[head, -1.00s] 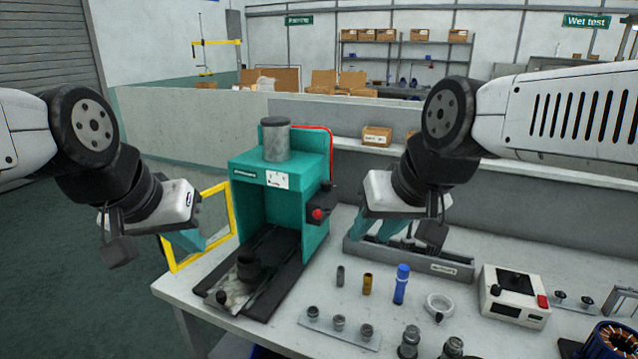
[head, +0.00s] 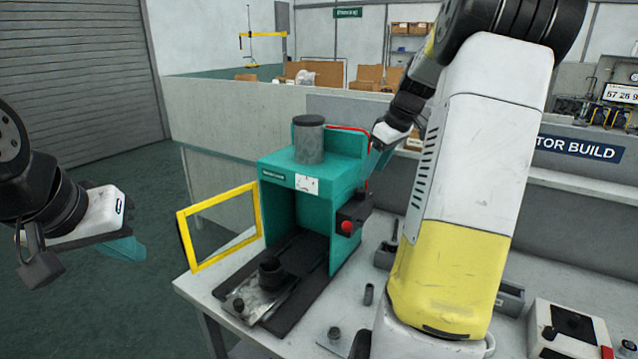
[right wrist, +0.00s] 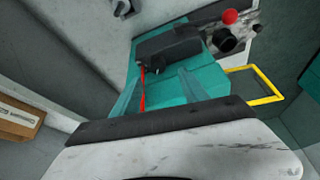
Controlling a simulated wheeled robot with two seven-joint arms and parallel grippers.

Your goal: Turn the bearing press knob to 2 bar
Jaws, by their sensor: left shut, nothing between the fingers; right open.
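The teal bearing press (head: 285,175) stands on the bench with a grey cylinder on top and a small white gauge plate (head: 307,184) on its front. A black box (head: 353,212) with a red button (head: 347,227) is on its right side. I cannot make out the pressure knob clearly. My right gripper (head: 375,162) is open and empty beside the press's upper right rear. In the right wrist view its fingers (right wrist: 160,88) have the red line (right wrist: 142,90) and black box (right wrist: 168,48) beyond them. My left gripper (head: 128,248) is shut and empty, left of the press.
A yellow-framed guard (head: 182,235) stands out at the press's left. A black cylindrical part (head: 270,270) sits on the press's front slide. My right arm hides much of the bench.

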